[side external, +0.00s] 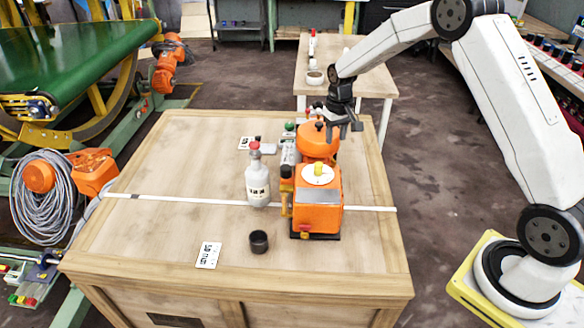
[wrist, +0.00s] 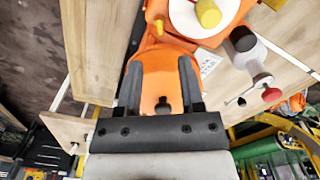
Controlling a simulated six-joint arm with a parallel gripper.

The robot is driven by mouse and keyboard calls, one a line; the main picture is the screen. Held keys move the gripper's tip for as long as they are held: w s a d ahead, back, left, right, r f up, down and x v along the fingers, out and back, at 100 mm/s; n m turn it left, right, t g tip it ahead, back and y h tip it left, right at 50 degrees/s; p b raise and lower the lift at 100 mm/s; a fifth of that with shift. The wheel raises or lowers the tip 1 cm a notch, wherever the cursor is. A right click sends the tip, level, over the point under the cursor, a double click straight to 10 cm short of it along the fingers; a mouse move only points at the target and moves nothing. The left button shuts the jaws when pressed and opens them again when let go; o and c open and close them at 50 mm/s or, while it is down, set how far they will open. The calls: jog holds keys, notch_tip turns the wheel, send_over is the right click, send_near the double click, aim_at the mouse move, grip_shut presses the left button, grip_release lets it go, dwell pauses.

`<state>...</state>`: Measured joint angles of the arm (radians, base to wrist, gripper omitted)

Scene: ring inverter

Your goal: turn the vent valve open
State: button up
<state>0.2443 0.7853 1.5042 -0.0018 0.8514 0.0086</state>
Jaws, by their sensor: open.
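An orange machine (side external: 318,212) stands on the wooden bench, with a white disc and yellow knob (side external: 318,168) on top. Behind it is an orange rounded housing (side external: 316,146) with a small dark knob (side external: 319,126) on top. I cannot tell for sure which knob is the vent valve. My gripper (side external: 342,124) is over the housing at its right side. In the wrist view my gripper (wrist: 158,80) is open and empty, its two dark fingers apart over the housing (wrist: 160,72). The dark knob (wrist: 163,104) shows between them, close to the palm. Contact is not visible.
A white bottle with a red cap (side external: 257,178) stands left of the machine. A dark cup (side external: 259,242) and a printed card (side external: 208,255) lie in front. Small items crowd the machine's left side. The bench's left part (side external: 160,165) is clear. A second table (side external: 370,78) stands behind.

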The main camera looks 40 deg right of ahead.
aim_at(334, 160)
jog(key=shift+f, duration=3.85)
grip_shut()
